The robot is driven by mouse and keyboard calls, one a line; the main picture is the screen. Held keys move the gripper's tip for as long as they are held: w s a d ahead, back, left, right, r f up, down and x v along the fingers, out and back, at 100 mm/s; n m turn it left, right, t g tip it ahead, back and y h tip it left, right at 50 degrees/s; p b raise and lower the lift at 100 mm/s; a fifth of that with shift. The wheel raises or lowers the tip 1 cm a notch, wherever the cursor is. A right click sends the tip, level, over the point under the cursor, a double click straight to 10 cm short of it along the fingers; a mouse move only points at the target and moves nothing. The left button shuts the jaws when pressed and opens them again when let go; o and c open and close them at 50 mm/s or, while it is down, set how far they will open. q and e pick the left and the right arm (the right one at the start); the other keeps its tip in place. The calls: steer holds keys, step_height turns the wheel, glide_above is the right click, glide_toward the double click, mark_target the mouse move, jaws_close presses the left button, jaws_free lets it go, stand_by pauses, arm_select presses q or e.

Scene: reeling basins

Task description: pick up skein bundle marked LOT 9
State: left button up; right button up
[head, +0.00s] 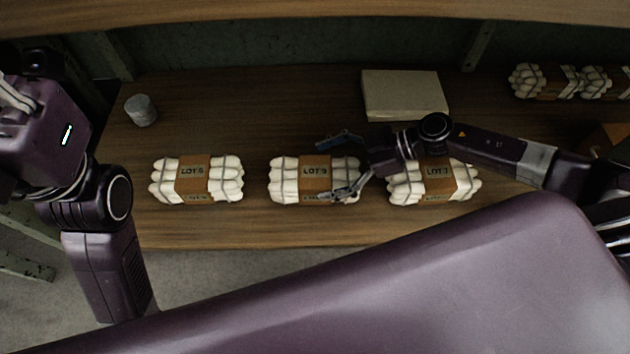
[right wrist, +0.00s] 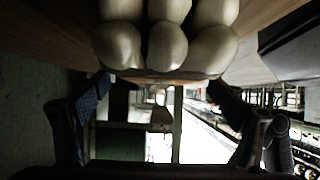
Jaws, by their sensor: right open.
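The skein bundle marked LOT 9 (head: 285,182) is the middle one of three on the wooden shelf in the head view. It is white rolls with a brown paper band and thin ties. My right gripper (head: 326,170) is open at its right part, one finger toward the far side and one toward the near side. Whether the fingers touch it I cannot tell. In the right wrist view, white roll ends (right wrist: 165,45) fill the top middle, with the open right gripper's fingers (right wrist: 160,88) to either side below. My left arm shows at the left, but its gripper cannot be made out.
A bundle that looks marked LOT 8 (head: 228,180) lies left, and LOT 7 (head: 462,186) lies right, partly behind my right arm. A pale box (head: 402,92) and a grey cylinder (head: 141,110) stand farther back on the wooden shelf (head: 255,125). More bundles (head: 545,82) lie at far right.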

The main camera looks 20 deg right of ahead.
steer(key=shift+r, duration=0.15)
steer(key=c, duration=2.2)
